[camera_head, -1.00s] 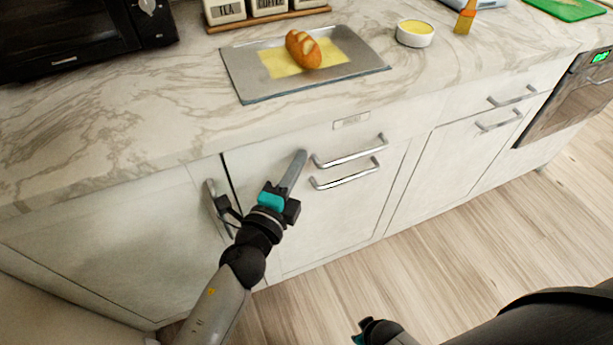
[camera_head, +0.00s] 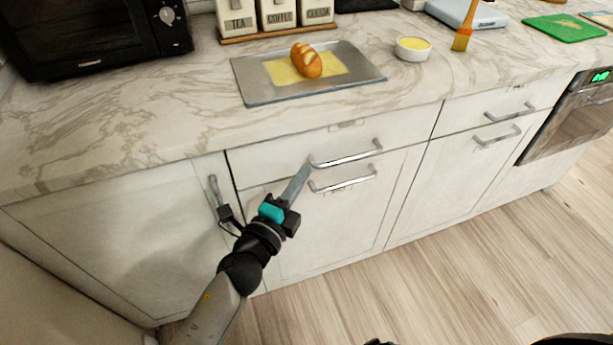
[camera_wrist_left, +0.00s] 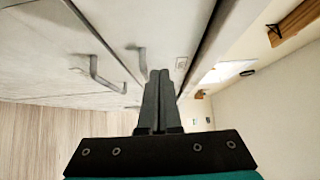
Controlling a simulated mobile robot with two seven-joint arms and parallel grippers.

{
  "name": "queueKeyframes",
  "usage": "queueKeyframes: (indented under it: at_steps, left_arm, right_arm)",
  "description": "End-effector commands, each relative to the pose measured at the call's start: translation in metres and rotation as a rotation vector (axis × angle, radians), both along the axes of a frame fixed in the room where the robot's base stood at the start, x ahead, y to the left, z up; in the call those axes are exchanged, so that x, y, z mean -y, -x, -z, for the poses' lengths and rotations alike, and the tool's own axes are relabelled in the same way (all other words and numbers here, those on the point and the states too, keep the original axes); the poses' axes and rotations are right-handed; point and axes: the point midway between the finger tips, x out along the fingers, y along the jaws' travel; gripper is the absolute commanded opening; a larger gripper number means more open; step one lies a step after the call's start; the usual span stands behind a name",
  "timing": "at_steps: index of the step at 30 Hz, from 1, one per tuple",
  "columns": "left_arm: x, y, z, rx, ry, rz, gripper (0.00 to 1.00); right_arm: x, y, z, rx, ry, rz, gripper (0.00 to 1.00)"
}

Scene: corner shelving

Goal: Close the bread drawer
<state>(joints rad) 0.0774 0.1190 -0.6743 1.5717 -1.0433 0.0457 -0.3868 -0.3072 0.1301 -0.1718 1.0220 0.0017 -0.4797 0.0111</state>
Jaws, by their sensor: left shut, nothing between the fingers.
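The bread drawer (camera_head: 290,150) is a white front with a small label and a silver bar handle (camera_head: 347,155), under the counter in the middle of the head view. It looks flush or nearly flush with the cabinet, with a thin seam below it. My left gripper (camera_head: 304,170) is shut and empty. Its fingertips are at the drawer's lower front, by the left end of the handle; I cannot tell whether they touch it. The shut fingers also show in the left wrist view (camera_wrist_left: 158,100), pointing at the cabinet fronts. Only a sliver of my right gripper shows at the bottom edge.
A lower door handle (camera_head: 343,180) sits just below the drawer handle. Another door handle (camera_head: 218,195) is close to my left wrist. A metal tray (camera_head: 255,92) with a bread roll (camera_head: 306,60) lies on the marble counter. The wooden floor is clear.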

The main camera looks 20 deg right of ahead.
Motion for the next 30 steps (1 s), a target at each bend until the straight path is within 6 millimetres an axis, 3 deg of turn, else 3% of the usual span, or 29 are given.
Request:
queueKeyframes:
  at_steps: [1,2,15,30]
  left_arm:
    - [-0.009,0.011,0.002,-0.006,-0.002,-0.001,0.0]
    - [-0.013,0.015,0.002,-0.006,-0.002,-0.001,0.0]
    - [-0.055,0.067,0.002,-0.005,-0.002,0.002,0.0]
    - [-0.065,0.074,0.007,-0.021,0.002,-0.005,0.0]
  right_arm:
    - [0.005,0.018,0.005,-0.025,0.005,0.001,0.5]
    - [0.007,0.022,0.006,-0.03,0.008,0.001,0.5]
    - [0.013,0.027,0.01,-0.021,0.013,0.0,0.5]
    - [0.013,0.026,0.01,-0.018,0.012,-0.001,0.5]
